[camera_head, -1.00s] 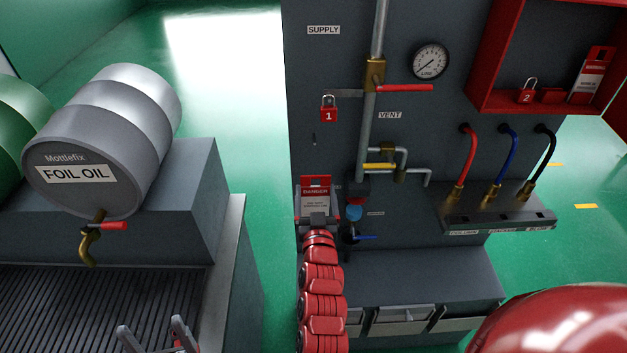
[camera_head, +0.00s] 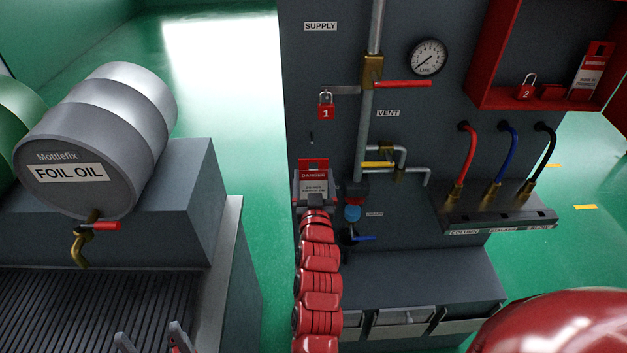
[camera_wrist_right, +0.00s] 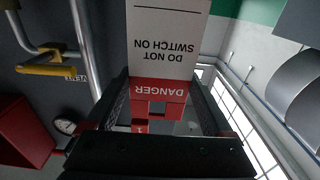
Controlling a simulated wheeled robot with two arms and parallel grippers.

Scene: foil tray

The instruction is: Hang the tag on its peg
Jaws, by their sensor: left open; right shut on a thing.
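The tag (camera_head: 313,187) is a red and white DANGER card. My right gripper (camera_head: 316,207) is shut on it and holds it upright at the left side of the grey panel. In the right wrist view the tag (camera_wrist_right: 168,40) appears upside down between the fingers (camera_wrist_right: 165,105), with a slot in its red part. A small dark peg (camera_head: 311,138) sticks out of the panel just above the tag's top edge; the gap in depth is hard to judge. My left gripper (camera_head: 150,342) is open and empty at the bottom left, partly cut off by the frame.
Red padlock 1 (camera_head: 326,106) hangs just above the peg. Pipes with a red-handled valve (camera_head: 373,72) and a yellow handle (camera_head: 377,164) are to the right of the tag. A red box (camera_head: 487,100) holds padlock 2 and another tag. A foil oil drum (camera_head: 90,140) lies left.

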